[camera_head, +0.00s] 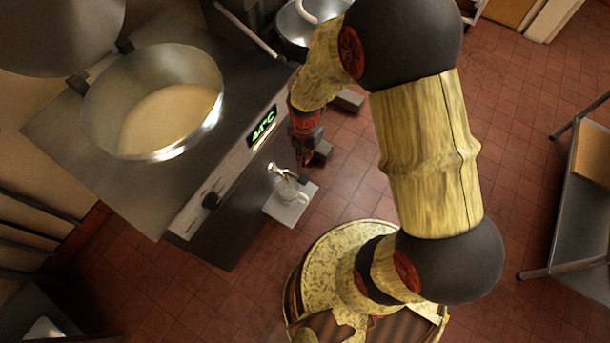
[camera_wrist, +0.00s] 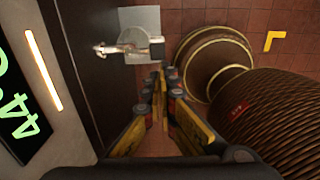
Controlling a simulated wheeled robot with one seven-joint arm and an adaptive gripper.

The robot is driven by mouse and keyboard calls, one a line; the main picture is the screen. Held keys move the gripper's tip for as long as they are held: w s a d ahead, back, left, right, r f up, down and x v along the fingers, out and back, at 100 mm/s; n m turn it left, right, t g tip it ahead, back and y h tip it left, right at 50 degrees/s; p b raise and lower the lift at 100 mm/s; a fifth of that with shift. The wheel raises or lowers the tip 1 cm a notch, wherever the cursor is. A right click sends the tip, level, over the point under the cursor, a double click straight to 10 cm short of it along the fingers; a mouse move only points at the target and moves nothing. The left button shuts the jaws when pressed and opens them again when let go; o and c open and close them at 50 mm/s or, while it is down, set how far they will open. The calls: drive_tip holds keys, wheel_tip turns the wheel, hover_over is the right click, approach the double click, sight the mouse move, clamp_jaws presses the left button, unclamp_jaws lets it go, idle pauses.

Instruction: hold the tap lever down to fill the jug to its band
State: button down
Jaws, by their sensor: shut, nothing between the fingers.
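The silver tap (camera_head: 276,170) sticks out from the front of the steel kettle unit, and its lever is too small to make out clearly. The clear jug (camera_head: 289,193) stands on a pale square shelf (camera_head: 280,213) beneath the tap. Its band and any liquid in it cannot be made out. In the wrist view the tap (camera_wrist: 120,48) lies above and left of my fingertips, with the jug (camera_wrist: 155,45) partly seen on the shelf (camera_wrist: 143,17). My gripper (camera_head: 306,158) is shut and empty beside the unit, apart from the tap. Its fingertips (camera_wrist: 161,76) meet in the wrist view.
An open pan (camera_head: 125,85) of pale liquid is set in the unit, with a green display (camera_head: 263,126) reading 44°C and a black knob (camera_head: 211,200) on the front. A metal table (camera_head: 585,205) stands at right. Red tiled floor (camera_head: 510,110) is open between.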

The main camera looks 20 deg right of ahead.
sight(307, 181)
drive_tip(key=shift+f, duration=0.1)
wheel_tip(307, 181, down, 14)
drive_tip(key=b, duration=0.5)
drive_tip(key=shift+s+d+f, duration=0.2)
drive_tip(key=shift+s+f, duration=0.15)
drive_tip(key=shift+f, duration=0.05)
idle(0.5)
drive_tip(key=shift+s+d+f, duration=0.15)
drive_tip(key=shift+s+f, duration=0.1)
drive_tip(key=shift+f, duration=0.4)
drive_tip(key=shift+s+d+f, duration=0.2)
drive_tip(key=shift+f, duration=0.4)
drive_tip(key=shift+s+d+f, duration=0.15)
drive_tip(key=shift+s+f, duration=0.1)
drive_tip(key=shift+f, duration=0.4)
idle(4.0)
